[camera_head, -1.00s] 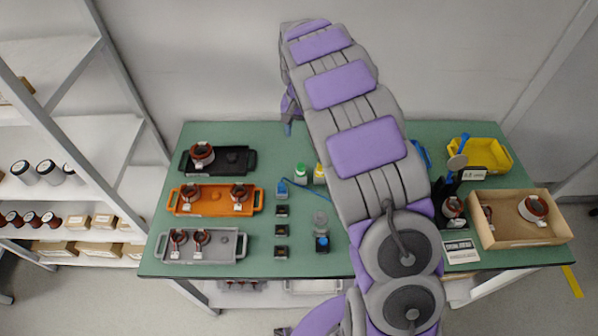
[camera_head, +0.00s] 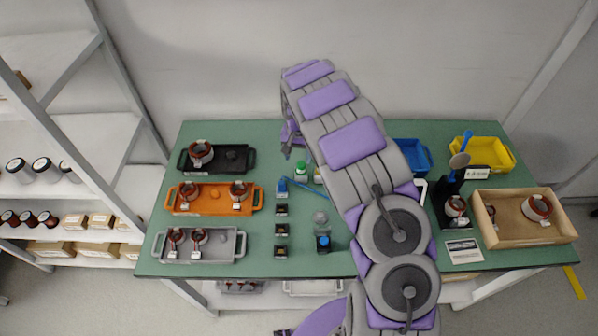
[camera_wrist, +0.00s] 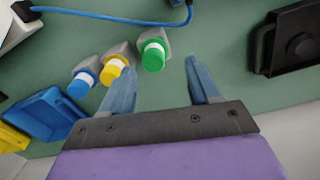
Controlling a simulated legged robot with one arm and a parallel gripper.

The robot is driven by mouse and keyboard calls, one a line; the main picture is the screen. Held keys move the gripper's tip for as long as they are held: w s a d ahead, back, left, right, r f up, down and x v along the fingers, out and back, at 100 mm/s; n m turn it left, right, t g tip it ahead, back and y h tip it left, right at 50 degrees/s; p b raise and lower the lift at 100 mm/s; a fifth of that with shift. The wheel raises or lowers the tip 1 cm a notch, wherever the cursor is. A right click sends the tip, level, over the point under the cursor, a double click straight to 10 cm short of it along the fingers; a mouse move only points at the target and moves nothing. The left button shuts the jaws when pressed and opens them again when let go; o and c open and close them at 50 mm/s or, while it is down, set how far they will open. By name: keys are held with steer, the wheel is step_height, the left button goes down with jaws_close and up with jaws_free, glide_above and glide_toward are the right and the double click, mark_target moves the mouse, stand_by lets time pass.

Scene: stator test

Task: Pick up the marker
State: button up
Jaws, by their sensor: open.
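No object in these frames can be named the marker with certainty. A slim blue upright thing (camera_head: 467,141) stands by a dark stand at the table's right; whether it is a marker I cannot tell. My gripper (camera_wrist: 150,72) is open and empty, with two blue-grey fingers apart. In the wrist view a green-capped bottle (camera_wrist: 153,55) shows between the fingertips, and a yellow-capped bottle (camera_wrist: 112,71) and a blue-capped bottle (camera_wrist: 80,84) lie to the left. In the head view my gripper (camera_head: 287,150) is partly hidden by my arm, above the back of the table.
A black tray (camera_head: 236,158), an orange tray (camera_head: 214,207) and a grey tray (camera_head: 215,250) line the left. A blue cable (camera_wrist: 110,17) crosses the wrist view.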

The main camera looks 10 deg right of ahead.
mark_target(300, 164)
steer(key=shift+d+f, duration=0.45)
steer(key=shift+f, duration=0.05)
steer(key=f, duration=0.1)
steer(key=f+b, duration=0.1)
steer(key=f, duration=0.1)
steer(key=shift+s+d+f, duration=0.15)
steer(key=shift+s+f, duration=0.1)
steer(key=shift+f, duration=0.1)
steer(key=shift+w+a+f, duration=0.1)
steer(key=shift+a+f, duration=0.15)
steer(key=shift+f, duration=0.15)
steer(key=shift+a+r, duration=0.1)
steer(key=shift+c, duration=0.2)
steer(key=shift+d, duration=0.25)
steer(key=c, duration=0.6)
steer(key=shift+a, duration=0.15)
steer(key=c, duration=0.5)
